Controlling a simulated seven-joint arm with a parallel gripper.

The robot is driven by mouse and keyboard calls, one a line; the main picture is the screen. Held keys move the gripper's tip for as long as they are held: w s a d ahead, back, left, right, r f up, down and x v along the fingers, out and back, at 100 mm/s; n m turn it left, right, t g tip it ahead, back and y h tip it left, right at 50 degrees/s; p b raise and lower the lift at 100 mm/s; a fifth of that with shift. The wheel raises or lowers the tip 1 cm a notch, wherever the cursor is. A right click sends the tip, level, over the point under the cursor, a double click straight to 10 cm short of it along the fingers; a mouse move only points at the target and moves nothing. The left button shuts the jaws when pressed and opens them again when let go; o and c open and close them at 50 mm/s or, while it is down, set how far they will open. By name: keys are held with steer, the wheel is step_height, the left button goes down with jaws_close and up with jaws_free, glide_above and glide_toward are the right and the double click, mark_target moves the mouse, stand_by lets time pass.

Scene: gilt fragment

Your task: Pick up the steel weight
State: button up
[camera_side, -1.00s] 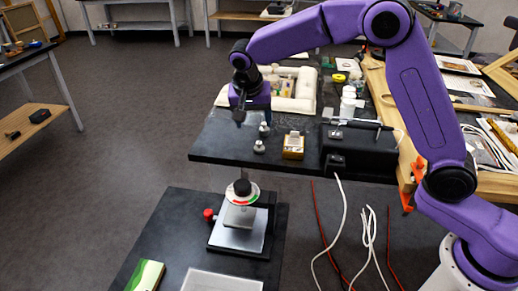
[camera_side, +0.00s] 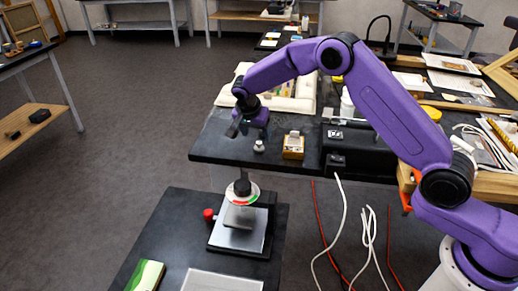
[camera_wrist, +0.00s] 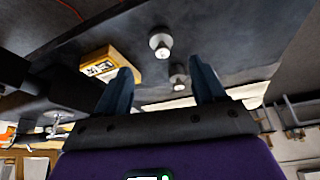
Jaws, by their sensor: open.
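Two small metal weights stand on the black bench top; I cannot tell which is the steel one. The nearer weight (camera_side: 259,147) is visible in the side view, just below and right of my gripper (camera_side: 248,129). The other is hidden behind my gripper there. In the wrist view both show: one weight (camera_wrist: 160,42) beyond the fingertips and another weight (camera_wrist: 178,77) lower, between the fingers' lines of sight. My gripper (camera_wrist: 160,84) is open, with nothing between its fingers.
A yellow box (camera_side: 293,146) sits right of the weights, with a black case (camera_side: 358,150) further right. A white tray (camera_side: 304,91) lies behind. The bench's left front corner is clear.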

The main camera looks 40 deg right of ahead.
mark_target(259, 143)
steer(key=shift+w+x, duration=0.1)
steer(key=shift+x, duration=1.9)
steer(key=shift+w+x, duration=0.15)
steer(key=shift+x, duration=1.8)
steer(key=shift+r, duration=0.1)
steer(key=c, duration=1.1)
steer(key=shift+c, duration=0.2)
